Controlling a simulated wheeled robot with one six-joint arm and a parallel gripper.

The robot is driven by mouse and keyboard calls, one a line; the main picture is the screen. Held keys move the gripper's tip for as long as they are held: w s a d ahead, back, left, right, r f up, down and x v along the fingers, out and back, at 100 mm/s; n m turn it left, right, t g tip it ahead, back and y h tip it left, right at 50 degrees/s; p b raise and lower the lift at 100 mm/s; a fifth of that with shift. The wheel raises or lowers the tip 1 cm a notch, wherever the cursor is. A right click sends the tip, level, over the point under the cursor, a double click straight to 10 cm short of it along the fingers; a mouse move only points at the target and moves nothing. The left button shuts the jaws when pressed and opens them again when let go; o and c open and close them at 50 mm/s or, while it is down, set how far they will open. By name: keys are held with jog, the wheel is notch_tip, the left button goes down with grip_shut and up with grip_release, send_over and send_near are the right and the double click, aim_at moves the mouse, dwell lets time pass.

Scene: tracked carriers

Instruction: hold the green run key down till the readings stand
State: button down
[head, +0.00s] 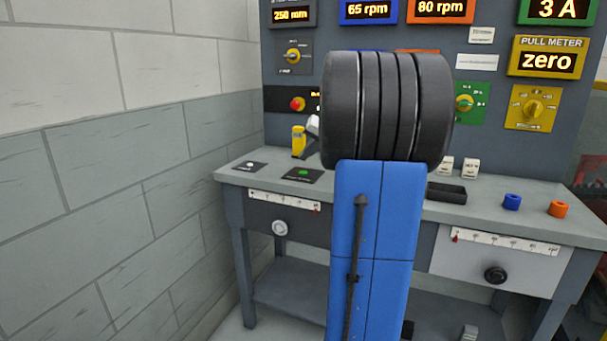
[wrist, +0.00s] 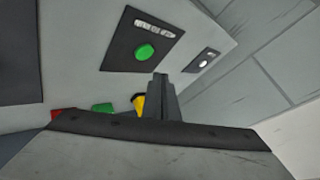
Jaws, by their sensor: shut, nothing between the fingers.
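The green run key (head: 304,173) is a round button on a dark plate at the left of the bench top. It also shows in the wrist view (wrist: 145,51), beside a white label strip. My gripper (wrist: 160,77) is shut and empty, its tips pointing up the picture just below the key. A gap shows between tips and key in that view; their height over the bench is unclear. My arm hides the middle of the panel and bench in the head view. Readouts show 250 mm, 65 rpm (head: 368,10), 80 rpm (head: 441,9), 3 A (head: 565,9) and zero on the pull meter (head: 548,59).
A smaller dark plate with a white button (head: 250,166) lies left of the key. A yellow object (head: 298,139) stands behind the key. A block wall (head: 110,210) bounds the left.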

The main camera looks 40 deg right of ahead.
jog(key=shift+r, duration=1.2)
jog(key=shift+a, duration=0.1)
dwell(1.2)
